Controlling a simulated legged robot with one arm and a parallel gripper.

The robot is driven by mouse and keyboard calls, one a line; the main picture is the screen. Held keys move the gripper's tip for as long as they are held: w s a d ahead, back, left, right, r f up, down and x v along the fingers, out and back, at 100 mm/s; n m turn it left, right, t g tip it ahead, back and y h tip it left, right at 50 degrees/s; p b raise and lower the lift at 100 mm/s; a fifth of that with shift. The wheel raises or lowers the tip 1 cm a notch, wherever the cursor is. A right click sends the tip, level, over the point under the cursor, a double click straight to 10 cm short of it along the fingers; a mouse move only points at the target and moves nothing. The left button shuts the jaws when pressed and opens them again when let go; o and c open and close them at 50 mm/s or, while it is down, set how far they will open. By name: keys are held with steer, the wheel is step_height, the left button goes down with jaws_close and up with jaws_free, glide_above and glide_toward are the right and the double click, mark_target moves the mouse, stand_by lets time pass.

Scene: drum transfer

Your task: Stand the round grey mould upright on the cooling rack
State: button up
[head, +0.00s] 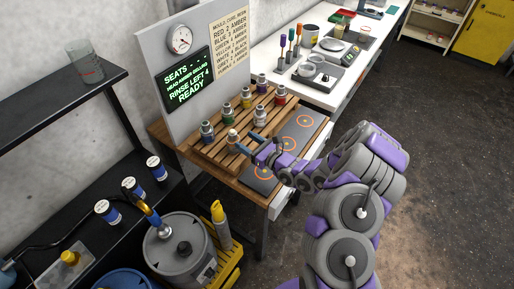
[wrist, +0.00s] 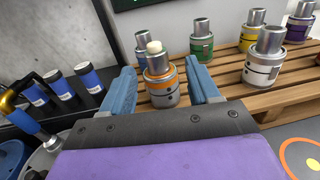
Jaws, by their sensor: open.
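Several round metal moulds with coloured bands stand upright on the slatted wooden cooling rack (head: 202,153). My gripper (wrist: 160,68) is open, with its blue fingers on either side of an orange-banded grey mould (wrist: 160,93). That mould stands upright on the rack and has a cream knob on top; it also shows in the head view (head: 233,138). I see a gap beside it, and its contact with the fingers is unclear. A pale grey-white mould (wrist: 262,70) stands upright to the right on the rack. Which mould the task calls grey is not certain.
Blue, green (wrist: 202,46), yellow, purple and red moulds stand close by on the rack. A grey mat with orange rings (head: 304,122) lies in front. A display panel (head: 188,82) rises behind. A grey drum (head: 170,262) stands at lower left.

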steer(key=shift+p+v, duration=0.3)
steer(key=shift+v, duration=2.45)
